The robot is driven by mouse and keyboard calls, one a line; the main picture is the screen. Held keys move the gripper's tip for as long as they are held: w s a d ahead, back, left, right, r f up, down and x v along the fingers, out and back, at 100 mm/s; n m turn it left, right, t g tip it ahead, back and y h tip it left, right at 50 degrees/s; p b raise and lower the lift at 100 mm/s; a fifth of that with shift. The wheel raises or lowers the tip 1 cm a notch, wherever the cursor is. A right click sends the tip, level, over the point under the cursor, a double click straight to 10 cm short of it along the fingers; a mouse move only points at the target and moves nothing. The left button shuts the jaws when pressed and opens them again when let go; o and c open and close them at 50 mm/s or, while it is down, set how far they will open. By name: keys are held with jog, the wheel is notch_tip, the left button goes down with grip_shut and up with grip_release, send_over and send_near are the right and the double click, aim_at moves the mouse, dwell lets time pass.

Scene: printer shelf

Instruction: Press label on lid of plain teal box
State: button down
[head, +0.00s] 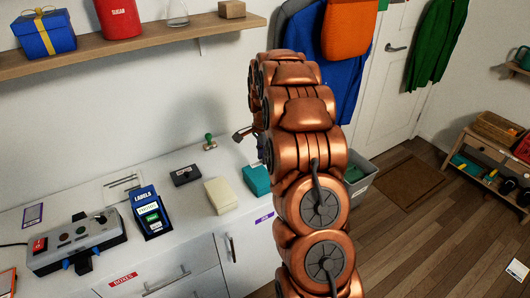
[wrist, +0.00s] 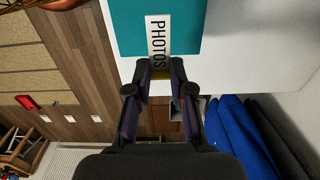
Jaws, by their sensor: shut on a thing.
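The teal box (head: 256,180) stands at the right end of the white counter, partly hidden by my arm. Its flat teal top (wrist: 185,25) fills the upper middle of the wrist view. A white label reading PHOTOS (wrist: 158,38) sticks out from my gripper (wrist: 160,70) and overlaps the teal top. My gripper is shut on the label's near end, with a small yellow patch showing between the fingertips. I cannot tell whether the label touches the lid. In the head view my arm mostly hides the gripper.
A cream box (head: 221,196), a black box (head: 186,175) and a green-handled stamp (head: 209,142) are left of the teal box. A blue label printer (head: 150,212) and a grey control panel (head: 78,245) stand further left. A grey bin (head: 362,176) is beyond the counter's end.

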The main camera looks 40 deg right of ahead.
aim_at(264, 171)
jog(key=shift+s+f, duration=0.1)
jog(key=shift+f, duration=1.3)
jog(key=shift+f+b, duration=0.4)
jog(key=shift+f, duration=0.3)
jog(key=shift+f, duration=0.3)
jog(key=c, duration=0.9)
grip_release()
jog(key=shift+c, duration=0.2)
jog(key=shift+r, duration=0.15)
jog(key=shift+r+b, duration=0.35)
jog(key=shift+r, duration=3.05)
jog(key=shift+a, duration=0.1)
